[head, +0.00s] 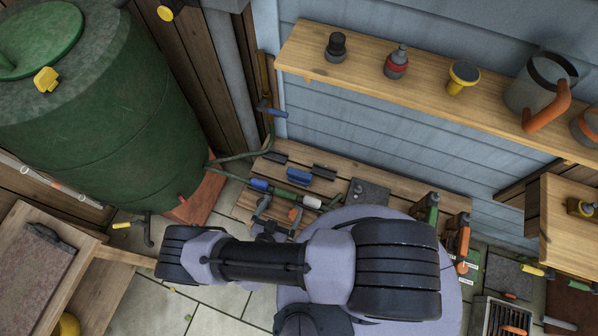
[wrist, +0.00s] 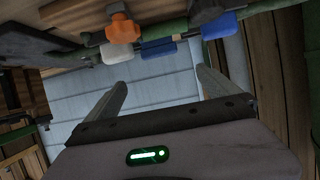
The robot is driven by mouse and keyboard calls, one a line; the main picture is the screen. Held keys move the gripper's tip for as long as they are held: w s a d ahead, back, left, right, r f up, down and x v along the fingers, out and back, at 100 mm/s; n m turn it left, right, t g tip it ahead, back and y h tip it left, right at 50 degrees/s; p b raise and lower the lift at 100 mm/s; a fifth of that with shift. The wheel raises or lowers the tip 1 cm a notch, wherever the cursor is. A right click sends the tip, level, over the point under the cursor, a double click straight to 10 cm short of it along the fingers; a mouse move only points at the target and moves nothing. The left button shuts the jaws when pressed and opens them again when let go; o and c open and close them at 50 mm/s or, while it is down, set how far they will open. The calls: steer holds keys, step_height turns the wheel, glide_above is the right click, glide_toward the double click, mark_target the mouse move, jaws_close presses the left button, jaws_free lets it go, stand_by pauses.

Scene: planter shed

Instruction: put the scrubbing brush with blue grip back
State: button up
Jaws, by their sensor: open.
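Several blue-gripped items lie on the low slatted wooden bench below the wall. The likeliest scrubbing brush is a dark piece with a blue middle (head: 298,176) near the bench's back; I cannot be sure which one it is. A blue piece also shows in the wrist view (wrist: 158,48), beyond and between my fingers, apart from them. My gripper (head: 280,209) is over the front of the bench, its two fingers apart. In the wrist view my gripper (wrist: 162,80) is open with nothing between its fingers. My arm hides part of the bench.
A white-gripped item (wrist: 117,53) and an orange knob (wrist: 122,28) are close beside the blue piece. A green barrel (head: 90,110) stands left. Orange and green handled tools stand at the bench's right end.

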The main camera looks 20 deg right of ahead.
steer(key=b, duration=0.3)
glide_toward(299, 175)
steer(key=x, duration=0.3)
steer(key=shift+d+f, duration=0.15)
steer(key=shift+d, duration=0.15)
steer(key=b+x, duration=0.2)
steer(key=x, duration=0.3)
steer(key=shift+w+a+f, duration=0.15)
steer(key=shift+w+f, duration=0.05)
steer(key=shift+w+b, duration=0.3)
